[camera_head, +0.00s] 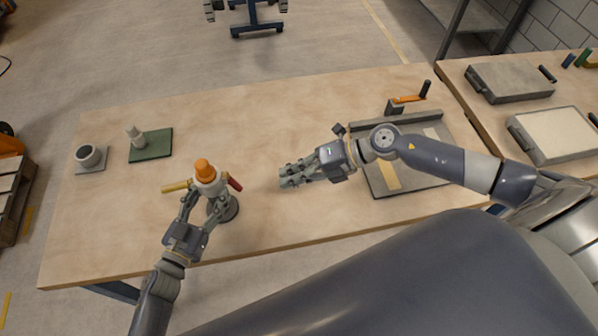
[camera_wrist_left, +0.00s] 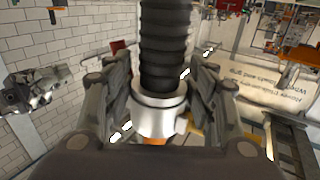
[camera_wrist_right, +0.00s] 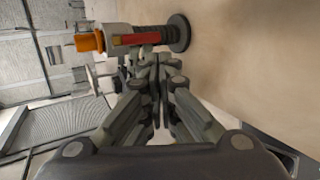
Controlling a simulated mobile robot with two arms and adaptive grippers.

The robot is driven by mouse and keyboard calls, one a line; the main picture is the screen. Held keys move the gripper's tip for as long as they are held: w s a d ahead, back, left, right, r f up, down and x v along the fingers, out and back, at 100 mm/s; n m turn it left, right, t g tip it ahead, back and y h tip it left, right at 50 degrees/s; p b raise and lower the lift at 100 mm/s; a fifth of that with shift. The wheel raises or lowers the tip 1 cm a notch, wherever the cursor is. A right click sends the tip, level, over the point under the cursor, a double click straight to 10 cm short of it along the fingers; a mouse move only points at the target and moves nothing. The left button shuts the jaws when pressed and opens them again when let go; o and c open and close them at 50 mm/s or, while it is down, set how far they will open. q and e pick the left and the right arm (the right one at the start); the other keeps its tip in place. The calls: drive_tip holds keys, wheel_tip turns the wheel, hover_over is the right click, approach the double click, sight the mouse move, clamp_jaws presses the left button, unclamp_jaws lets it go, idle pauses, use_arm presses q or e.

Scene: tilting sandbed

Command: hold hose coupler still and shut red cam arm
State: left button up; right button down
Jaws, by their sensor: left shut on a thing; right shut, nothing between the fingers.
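The hose coupler (camera_head: 207,184) stands upright with an orange top (camera_head: 204,168), on a black ribbed hose (camera_wrist_left: 163,45) and round base (camera_head: 228,211). My left gripper (camera_head: 205,196) is shut on its metal body (camera_wrist_left: 158,117), one finger on each side. The red cam arm (camera_head: 235,184) points right and downward in the head view. In the right wrist view the red cam arm (camera_wrist_right: 143,39) overlaps the hose; its exact angle is unclear. A yellow cam arm (camera_head: 175,186) sticks out to the left. My right gripper (camera_head: 283,178) is shut and empty, right of the red arm, not touching it.
A green plate (camera_head: 160,148) with a small pale fitting and a grey plate with a cup (camera_head: 88,156) lie at the left. A grey tray (camera_head: 428,182) lies under my right forearm. The tabletop between coupler and tray is bare apart from my right gripper.

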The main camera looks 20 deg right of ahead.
use_arm(q)
drive_tip(key=shift+a+f, duration=0.1)
drive_tip(key=shift+a, duration=0.1)
use_arm(e)
drive_tip(key=shift+f+v, duration=0.2)
drive_tip(key=shift+v, duration=0.9)
use_arm(q)
drive_tip(key=shift+w, duration=0.1)
use_arm(e)
drive_tip(key=shift+d, duration=0.1)
use_arm(q)
drive_tip(key=o, duration=1.4)
drive_tip(key=shift+o, duration=0.2)
